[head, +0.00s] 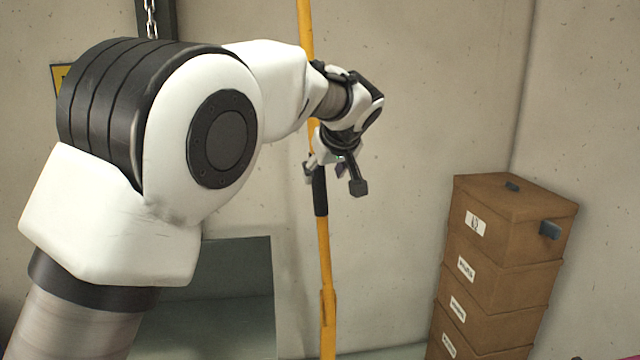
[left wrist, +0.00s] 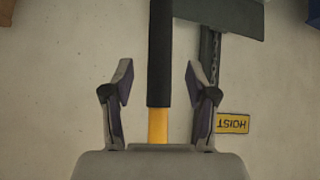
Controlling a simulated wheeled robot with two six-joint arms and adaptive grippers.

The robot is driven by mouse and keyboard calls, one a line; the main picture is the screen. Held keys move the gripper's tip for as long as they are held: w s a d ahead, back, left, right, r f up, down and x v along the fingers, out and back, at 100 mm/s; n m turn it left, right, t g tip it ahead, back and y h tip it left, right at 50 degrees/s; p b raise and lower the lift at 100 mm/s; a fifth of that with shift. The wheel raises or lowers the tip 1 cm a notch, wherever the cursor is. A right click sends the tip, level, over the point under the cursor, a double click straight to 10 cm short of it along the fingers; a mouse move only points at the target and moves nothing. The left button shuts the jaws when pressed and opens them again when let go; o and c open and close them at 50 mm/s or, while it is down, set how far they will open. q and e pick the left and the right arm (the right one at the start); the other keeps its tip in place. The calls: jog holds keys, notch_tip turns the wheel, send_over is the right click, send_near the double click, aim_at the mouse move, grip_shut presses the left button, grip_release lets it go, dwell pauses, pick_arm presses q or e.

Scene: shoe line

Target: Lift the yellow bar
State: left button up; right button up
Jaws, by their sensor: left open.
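The yellow bar (head: 323,260) stands nearly upright in front of the wall in the head view, with a black grip sleeve (head: 320,192) on its middle part. My left gripper (head: 332,178) is beside the sleeve's upper end, its fingers apart. In the left wrist view the bar (left wrist: 158,126) and its black sleeve (left wrist: 160,55) run between the two open fingers of my left gripper (left wrist: 159,85), with a gap on each side. I cannot tell how deep the bar lies between the fingers. My right gripper is not in view.
A stack of brown boxes (head: 505,240) stands at the right against the wall. A grey recess or panel (head: 235,300) is low behind my arm. A yellow hoist sign (left wrist: 233,123) and a chain (left wrist: 214,60) are beside the bar in the left wrist view.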

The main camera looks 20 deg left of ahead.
pick_arm(q)
jog(key=v, duration=0.5)
jog(key=shift+s+d+r, duration=0.15)
